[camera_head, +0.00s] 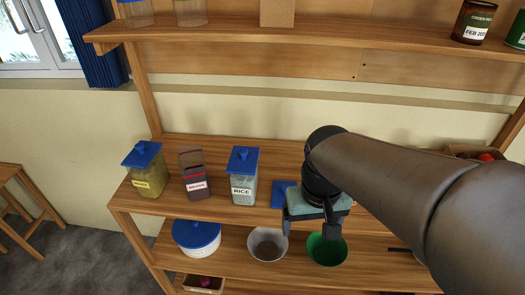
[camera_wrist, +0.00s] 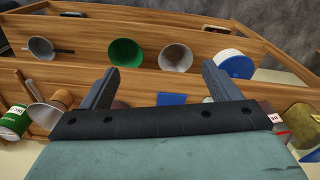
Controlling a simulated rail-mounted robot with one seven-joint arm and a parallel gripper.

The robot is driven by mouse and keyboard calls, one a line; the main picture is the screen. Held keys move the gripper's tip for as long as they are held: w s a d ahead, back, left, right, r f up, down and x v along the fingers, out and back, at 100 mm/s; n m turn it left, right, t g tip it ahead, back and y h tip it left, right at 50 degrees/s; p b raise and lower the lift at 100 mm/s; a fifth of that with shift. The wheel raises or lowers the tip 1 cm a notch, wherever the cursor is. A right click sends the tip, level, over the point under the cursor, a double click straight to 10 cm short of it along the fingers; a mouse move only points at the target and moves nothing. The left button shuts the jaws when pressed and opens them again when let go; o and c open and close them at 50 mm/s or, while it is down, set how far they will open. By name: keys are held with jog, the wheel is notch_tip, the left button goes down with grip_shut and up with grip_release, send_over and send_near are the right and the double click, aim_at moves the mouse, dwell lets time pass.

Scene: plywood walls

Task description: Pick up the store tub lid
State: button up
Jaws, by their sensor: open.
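A flat blue square lid (camera_head: 282,194) lies on the middle shelf to the right of the rice tub, partly hidden by my gripper. The lid also shows in the wrist view (camera_wrist: 172,98), between my fingers in the picture and partly behind the gripper's palm. My gripper (camera_head: 308,226) is open and empty, above the shelf near its front edge and close to the lid. In the wrist view the two fingers (camera_wrist: 160,68) stand wide apart. The beans tub (camera_head: 195,175) appears to have no blue lid on it. I cannot tell whether my gripper touches the lid.
The rice tub (camera_head: 242,178) and a yellow-green tub (camera_head: 147,170) wear blue lids. On the lower shelf are a white tub with a round blue lid (camera_head: 196,234), a grey bowl (camera_head: 267,244) and a green bowl (camera_head: 327,249). An upper shelf (camera_head: 230,33) runs above.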

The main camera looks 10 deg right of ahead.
jog(key=w+r+m+b, duration=0.2)
jog(key=w+b, duration=0.3)
jog(key=w, duration=1.9)
jog(key=shift+g, duration=0.4)
notch_tip(320, 180, down, 17)
jog(key=shift+d+p, duration=0.1)
jog(key=shift+p, duration=0.4)
jog(key=c, duration=0.7)
